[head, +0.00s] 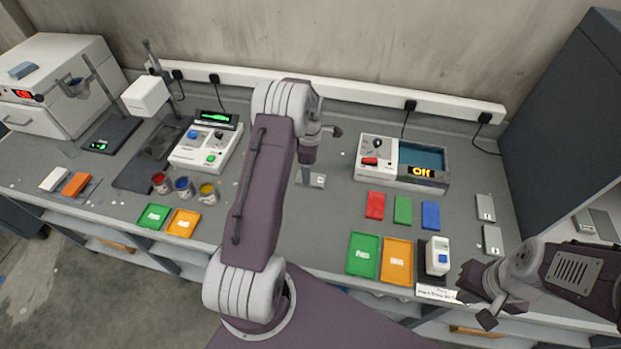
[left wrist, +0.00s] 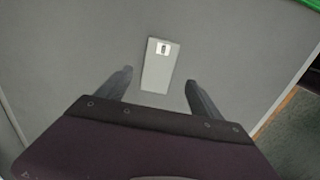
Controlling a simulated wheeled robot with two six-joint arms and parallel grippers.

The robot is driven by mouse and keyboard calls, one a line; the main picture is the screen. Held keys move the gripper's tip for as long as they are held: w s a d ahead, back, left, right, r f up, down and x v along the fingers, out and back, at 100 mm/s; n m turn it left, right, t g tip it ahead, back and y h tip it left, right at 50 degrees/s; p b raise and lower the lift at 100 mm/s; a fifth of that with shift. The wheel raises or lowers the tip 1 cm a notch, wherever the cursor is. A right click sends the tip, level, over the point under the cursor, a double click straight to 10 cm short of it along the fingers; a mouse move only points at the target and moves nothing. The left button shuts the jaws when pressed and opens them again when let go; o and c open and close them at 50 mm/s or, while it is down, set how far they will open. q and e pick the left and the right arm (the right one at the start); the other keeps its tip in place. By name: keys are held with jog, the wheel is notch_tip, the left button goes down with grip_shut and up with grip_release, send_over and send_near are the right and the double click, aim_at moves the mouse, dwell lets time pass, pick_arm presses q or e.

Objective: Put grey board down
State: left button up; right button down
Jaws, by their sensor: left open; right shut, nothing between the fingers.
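A small grey board (head: 314,180) with a white label lies flat on the grey bench top, near the middle. It also shows in the left wrist view (left wrist: 157,75). My left gripper (head: 307,165) is over the board's left end in the head view, partly hidden by its own wrist. In the left wrist view its fingers (left wrist: 159,79) are open, one on each side of the board, with a gap on both sides. Two similar grey boards (head: 486,207) (head: 492,240) lie at the right of the bench. My right gripper (head: 476,292) is shut and empty near the front right edge.
Red, green and blue plates (head: 403,210) lie right of centre, with green (head: 363,256) and orange (head: 397,262) trays in front. A device reading "Off" (head: 401,163) stands behind. Paint pots (head: 183,187) and a control box (head: 205,147) stand left. Bench around the central board is clear.

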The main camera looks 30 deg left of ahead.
pick_arm(q)
jog(key=shift+f+p, duration=0.3)
notch_tip(320, 180, down, 4)
jog(key=shift+w+p, duration=0.1)
jog(key=shift+p, duration=0.55)
jog(key=shift+w+f, duration=0.1)
jog(key=shift+f, duration=0.15)
jog(key=c, duration=1.6)
jog(key=shift+r, duration=0.35)
jog(key=r+b, duration=0.1)
jog(key=r, duration=0.1)
jog(key=d+r+b, duration=0.1)
jog(key=r, duration=0.1)
jog(key=d+r+b, duration=0.2)
jog(key=d+r, duration=0.4)
jog(key=d, duration=0.4)
jog(key=shift+w+d+r, duration=0.2)
jog(key=shift+d+r, duration=0.05)
jog(key=shift+d, duration=0.1)
